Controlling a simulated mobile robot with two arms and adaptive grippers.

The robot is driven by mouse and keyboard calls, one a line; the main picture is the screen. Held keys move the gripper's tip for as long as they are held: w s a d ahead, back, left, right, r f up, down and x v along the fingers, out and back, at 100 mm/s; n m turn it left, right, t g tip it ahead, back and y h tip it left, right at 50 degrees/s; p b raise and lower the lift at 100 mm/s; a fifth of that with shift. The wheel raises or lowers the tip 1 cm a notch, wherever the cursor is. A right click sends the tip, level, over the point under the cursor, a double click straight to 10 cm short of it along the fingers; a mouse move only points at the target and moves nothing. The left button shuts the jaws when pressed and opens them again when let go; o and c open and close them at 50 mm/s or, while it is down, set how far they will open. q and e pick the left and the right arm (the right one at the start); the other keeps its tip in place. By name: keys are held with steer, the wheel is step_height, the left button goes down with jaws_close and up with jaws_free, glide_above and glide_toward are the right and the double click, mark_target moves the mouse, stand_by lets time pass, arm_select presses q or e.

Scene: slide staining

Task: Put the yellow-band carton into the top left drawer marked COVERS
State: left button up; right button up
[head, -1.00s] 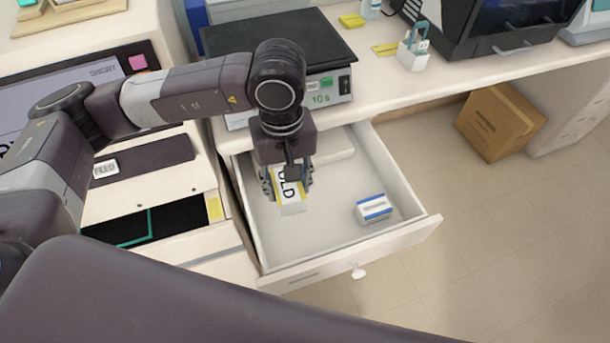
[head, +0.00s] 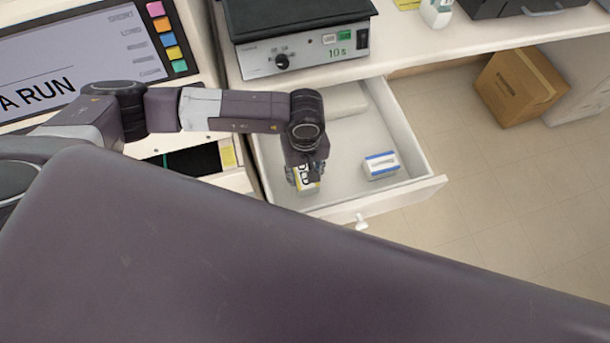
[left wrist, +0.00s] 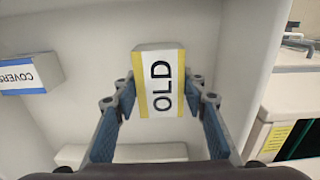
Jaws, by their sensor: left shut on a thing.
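The yellow-band carton (head: 308,187) is white with yellow edges and reads OLD; it also shows in the left wrist view (left wrist: 160,85). My left gripper (head: 304,178) is shut on it, a finger on each side, and holds it within the outline of the open drawer (head: 405,197), toward its left front. I cannot tell whether the carton touches the drawer floor. A blue-band carton (head: 381,165) lies in the drawer to the right; in the left wrist view (left wrist: 25,73) it reads COVERS. The drawer's front marking is not readable. My right gripper is not in view.
A flat white block (head: 346,101) lies at the drawer's back. A hotplate-like device (head: 305,50) stands on the counter above. A cardboard box (head: 520,87) is on the floor at right. The drawer's middle floor is clear.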

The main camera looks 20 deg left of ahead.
mark_target(305, 179)
arm_select(q)
step_height(305, 179, down, 3)
steer(key=shift+r, duration=0.1)
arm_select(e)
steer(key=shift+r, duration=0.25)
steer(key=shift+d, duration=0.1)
arm_select(q)
steer(key=shift+f, duration=0.25)
steer(key=o, duration=1.1)
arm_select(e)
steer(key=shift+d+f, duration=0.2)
arm_select(q)
steer(key=shift+r, duration=0.1)
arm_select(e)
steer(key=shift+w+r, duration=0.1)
